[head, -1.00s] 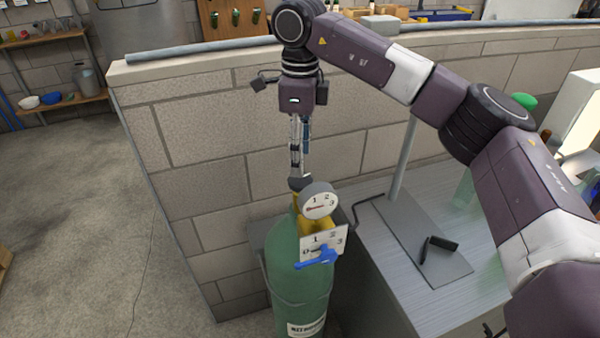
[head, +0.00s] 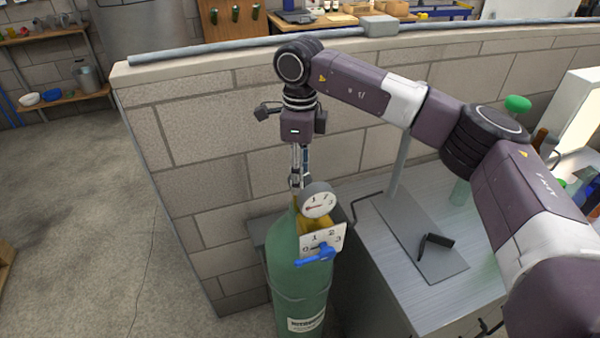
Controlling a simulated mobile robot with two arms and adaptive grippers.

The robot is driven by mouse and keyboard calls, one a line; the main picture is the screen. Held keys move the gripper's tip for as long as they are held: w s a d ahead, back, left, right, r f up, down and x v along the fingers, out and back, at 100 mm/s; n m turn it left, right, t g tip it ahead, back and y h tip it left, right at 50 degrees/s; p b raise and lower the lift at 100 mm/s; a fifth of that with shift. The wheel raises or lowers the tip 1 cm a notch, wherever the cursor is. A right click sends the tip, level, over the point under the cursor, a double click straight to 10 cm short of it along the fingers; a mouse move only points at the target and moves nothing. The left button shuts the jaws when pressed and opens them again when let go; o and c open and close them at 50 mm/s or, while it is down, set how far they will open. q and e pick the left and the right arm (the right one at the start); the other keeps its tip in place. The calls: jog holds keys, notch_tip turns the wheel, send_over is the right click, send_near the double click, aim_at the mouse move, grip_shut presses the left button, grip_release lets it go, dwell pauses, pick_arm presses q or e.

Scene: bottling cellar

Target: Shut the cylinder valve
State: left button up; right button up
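The green gas cylinder (head: 298,287) stands upright in front of the block wall. A brass-yellow valve body (head: 302,224) is at its top, partly hidden by a round white-faced gauge (head: 318,204). Below the gauge is a white plate (head: 334,238) marked with numbers, with a blue lever (head: 316,257) across its lower part. My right gripper (head: 296,182) points straight down just above and behind the gauge, over the cylinder's top. Its fingers show edge-on and their tips are partly hidden, so I cannot tell their opening or whether they touch the valve. My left gripper is not in view.
The block wall (head: 215,160) with a pipe along its top runs behind the cylinder. A grey bench (head: 385,270) with a post on a base plate (head: 415,235) and a black handle is close on the right. Open floor (head: 80,230) lies on the left.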

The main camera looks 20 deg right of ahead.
jog(key=shift+f+m+b, duration=0.15)
jog(key=shift+m+b, duration=0.55)
jog(key=shift+m, duration=0.2)
jog(key=shift+m+b, duration=0.8)
jog(key=shift+m, duration=0.4)
jog(key=m+b, duration=0.2)
jog(key=m, duration=0.3)
jog(key=shift+m, duration=0.3)
jog(key=m+b, duration=0.2)
jog(key=m, duration=0.3)
jog(key=m+b, duration=0.2)
jog(key=m, duration=0.4)
jog(key=o, duration=0.9)
